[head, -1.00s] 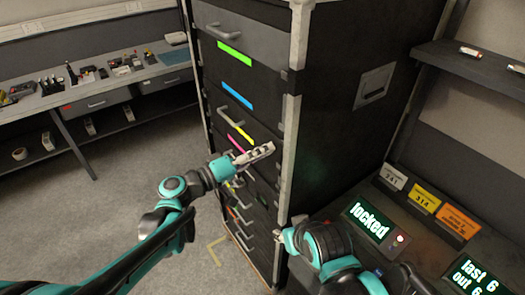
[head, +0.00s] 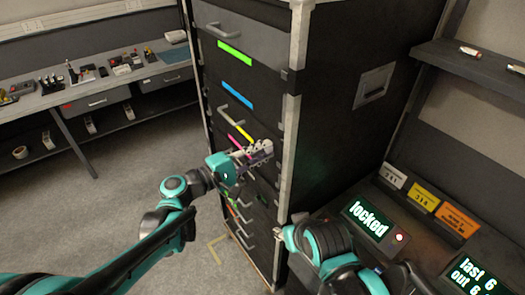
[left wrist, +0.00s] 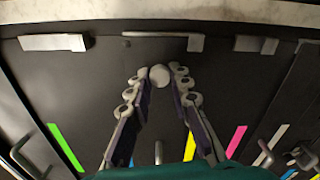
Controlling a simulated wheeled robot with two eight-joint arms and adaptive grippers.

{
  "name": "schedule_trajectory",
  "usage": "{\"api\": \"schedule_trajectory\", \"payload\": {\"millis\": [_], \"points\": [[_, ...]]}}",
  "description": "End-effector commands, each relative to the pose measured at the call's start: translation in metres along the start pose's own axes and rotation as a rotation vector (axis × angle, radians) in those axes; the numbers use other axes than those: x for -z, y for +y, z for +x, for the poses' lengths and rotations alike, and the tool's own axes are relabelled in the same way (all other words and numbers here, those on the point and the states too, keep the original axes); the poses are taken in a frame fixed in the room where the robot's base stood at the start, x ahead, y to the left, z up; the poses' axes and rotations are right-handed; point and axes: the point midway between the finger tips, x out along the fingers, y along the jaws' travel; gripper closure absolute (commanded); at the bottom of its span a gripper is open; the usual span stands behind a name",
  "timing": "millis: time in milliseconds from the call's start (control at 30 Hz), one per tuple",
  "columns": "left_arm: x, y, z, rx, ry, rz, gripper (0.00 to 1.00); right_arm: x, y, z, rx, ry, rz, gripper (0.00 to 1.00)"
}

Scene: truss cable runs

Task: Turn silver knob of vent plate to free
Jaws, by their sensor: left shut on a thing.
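A round silver knob (left wrist: 160,76) shows in the left wrist view, on a dark panel (left wrist: 225,85). My left gripper (left wrist: 160,72) is shut on it, with one fingertip on each side. In the head view the left gripper (head: 262,149) is at the front of the tall black drawer cabinet, near its right front edge, and it hides the knob there. A vent plate with slots cannot be made out. My right arm is low in front of the cabinet; its gripper (head: 279,233) shows only in small part, so its jaws cannot be read.
The black cabinet (head: 340,120) has a pale metal corner edge, drawer handles and coloured strips.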

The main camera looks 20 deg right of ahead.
Motion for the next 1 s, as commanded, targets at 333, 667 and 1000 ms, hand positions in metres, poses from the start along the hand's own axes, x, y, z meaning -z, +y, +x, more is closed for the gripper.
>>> {"api": "schedule_trajectory", "payload": {"millis": [333, 667, 1000], "points": [[0.0002, -0.0007, -0.0001, 0.001, 0.001, -0.049, 1.0, 0.0001, 0.0, -0.0001, 0.0, 0.0, 0.0, 0.6], [0.0002, -0.0007, -0.0002, 0.001, 0.001, -0.049, 0.75, 0.0001, 0.0, -0.0001, 0.0, 0.0, 0.0, 0.6], [0.0001, -0.0004, -0.0003, 0.0, 0.0, -0.048, 0.59, 0.0001, 0.0, -0.0002, 0.0, 0.0, 0.0, 0.6]]}}
